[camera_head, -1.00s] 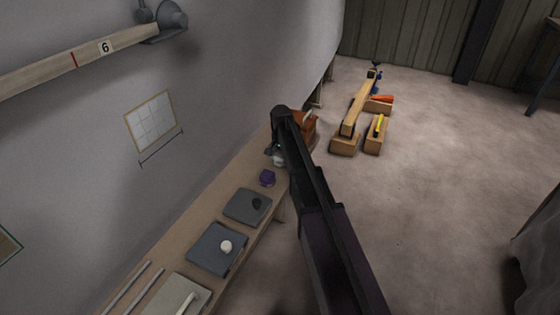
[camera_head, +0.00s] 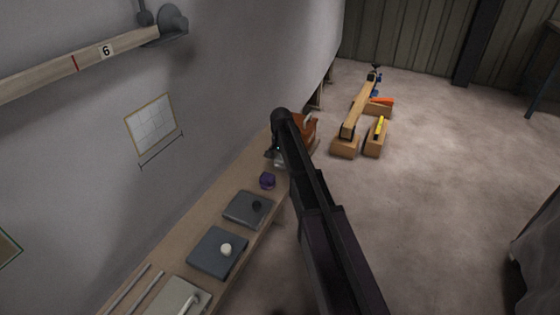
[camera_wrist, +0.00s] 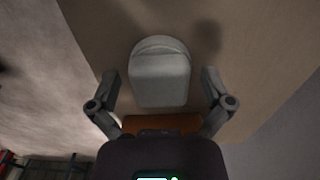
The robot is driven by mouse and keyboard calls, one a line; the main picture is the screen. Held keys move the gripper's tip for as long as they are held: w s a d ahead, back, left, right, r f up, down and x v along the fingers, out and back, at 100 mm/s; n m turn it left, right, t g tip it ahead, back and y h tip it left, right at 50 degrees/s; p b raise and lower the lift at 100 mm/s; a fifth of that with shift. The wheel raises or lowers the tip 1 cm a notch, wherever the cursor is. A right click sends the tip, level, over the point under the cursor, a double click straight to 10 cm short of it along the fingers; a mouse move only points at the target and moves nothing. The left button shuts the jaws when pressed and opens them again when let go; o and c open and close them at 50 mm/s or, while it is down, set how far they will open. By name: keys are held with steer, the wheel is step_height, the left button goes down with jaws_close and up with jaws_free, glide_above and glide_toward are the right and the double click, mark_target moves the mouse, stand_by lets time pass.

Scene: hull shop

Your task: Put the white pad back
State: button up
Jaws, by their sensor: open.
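The white pad (camera_wrist: 160,76), a pale grey-white block with a rounded end, rests on the brown wooden surface in the wrist view. My gripper (camera_wrist: 160,82) is open, with one finger on each side of the pad and a visible gap to both. In the head view, a pale bit of the pad (camera_head: 280,163) shows at the far part of the wall bench, and my arm covers most of that spot. The fingers there are small and dark.
The bench (camera_head: 180,245) holds a purple item (camera_head: 267,181), grey trays (camera_head: 205,262) with knobs, and rods (camera_head: 125,290). An orange-brown object (camera_head: 310,128) stands close beyond my gripper. Wooden blocks (camera_head: 344,147) and a beam (camera_head: 357,108) lie on the floor.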

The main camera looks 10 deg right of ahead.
mark_target(281, 158)
step_height(281, 158, up, 12)
steer(key=p, duration=1.1)
steer(key=shift+p, duration=0.4)
steer(key=shift+s, duration=0.1)
steer(key=s+n, duration=0.7)
steer(key=s, duration=2.2)
steer(key=shift+a, duration=0.1)
step_height(281, 158, up, 16)
steer(key=p, duration=1.6)
steer(key=shift+r, duration=0.25)
